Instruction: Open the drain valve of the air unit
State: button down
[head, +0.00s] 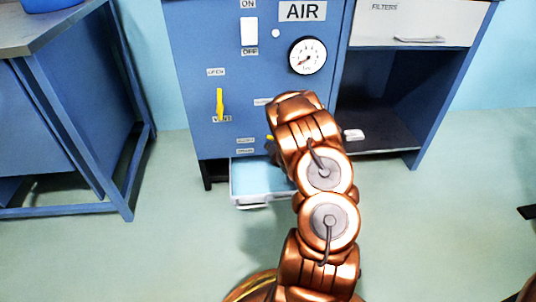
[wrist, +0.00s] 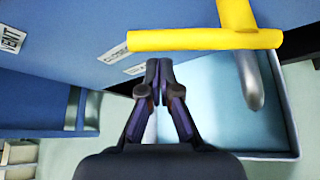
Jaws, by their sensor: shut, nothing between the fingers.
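The air unit (head: 190,60) is a blue cabinet marked AIR. Low on its front is a yellow drain valve handle (head: 270,138), mostly hidden by my arm in the head view. In the wrist view the yellow handle (wrist: 190,40) is a bar lying across the picture, with a yellow body behind it and a grey spout (wrist: 253,90) pointing down over a tray. My gripper (wrist: 159,64) is shut and empty, its tips just below the bar's left half in the picture. I cannot tell whether they touch it. In the head view my gripper is hidden behind my arm.
A light tray (head: 262,194) stands under the unit's front. A yellow vent lever (head: 220,104) points up and down higher on the panel, left of a gauge (head: 307,56). A white switch (head: 249,31) is above. A workbench (head: 60,35) stands left; a shelf with a drawer (head: 415,25) stands right.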

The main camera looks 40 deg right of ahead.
jog(key=shift+s+d+r, duration=0.2)
jog(key=shift+d+r, duration=0.2)
jog(key=shift+r, duration=0.2)
